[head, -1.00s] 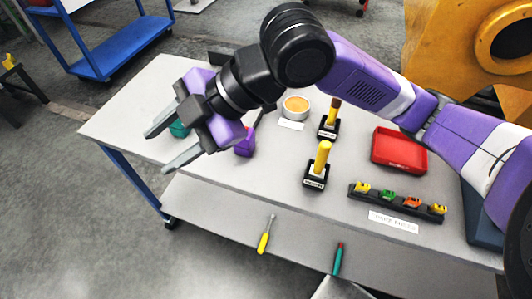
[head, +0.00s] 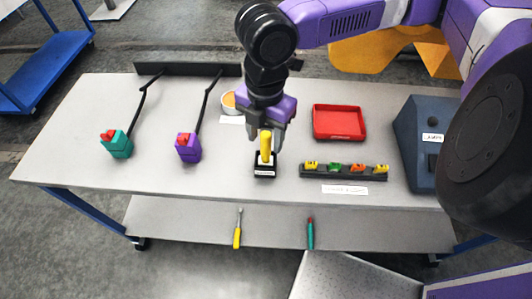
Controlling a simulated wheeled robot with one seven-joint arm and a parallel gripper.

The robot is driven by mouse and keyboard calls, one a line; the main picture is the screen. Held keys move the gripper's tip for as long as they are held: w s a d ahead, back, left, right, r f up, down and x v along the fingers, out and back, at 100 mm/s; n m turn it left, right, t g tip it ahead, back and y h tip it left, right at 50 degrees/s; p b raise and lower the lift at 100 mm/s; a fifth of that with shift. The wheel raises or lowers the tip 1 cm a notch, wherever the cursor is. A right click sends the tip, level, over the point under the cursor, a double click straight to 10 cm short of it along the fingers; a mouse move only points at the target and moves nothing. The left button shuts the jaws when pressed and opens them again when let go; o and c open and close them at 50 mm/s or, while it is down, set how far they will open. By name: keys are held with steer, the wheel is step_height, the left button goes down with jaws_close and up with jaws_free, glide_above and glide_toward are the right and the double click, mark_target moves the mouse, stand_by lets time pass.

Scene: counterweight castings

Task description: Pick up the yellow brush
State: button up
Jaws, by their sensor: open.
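A yellow upright handle (head: 266,150), which looks like the yellow brush, stands in a small black holder (head: 264,171) with a white label near the table's front middle. My gripper (head: 266,138) is open and points down, directly over and around the upper handle as seen in the head view. The handle shows between the fingers. I cannot tell whether either finger touches it. The bristles are not visible. A second holder with a brown-topped yellow piece, seen earlier farther back, is now hidden behind my gripper.
Right of the holder are a black rack (head: 343,172) of small coloured pieces, a red tray (head: 339,121) and a dark blue box (head: 414,143). Left are a purple block (head: 188,147) and a teal block (head: 116,144). An orange-filled bowl (head: 229,101) stands behind. Screwdrivers lie on the lower shelf.

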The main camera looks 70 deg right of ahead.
mark_target(266, 148)
steer(key=shift+d+f+p, duration=0.15)
steer(key=shift+f+p, duration=0.15)
steer(key=shift+f, duration=1.95)
jaws_close()
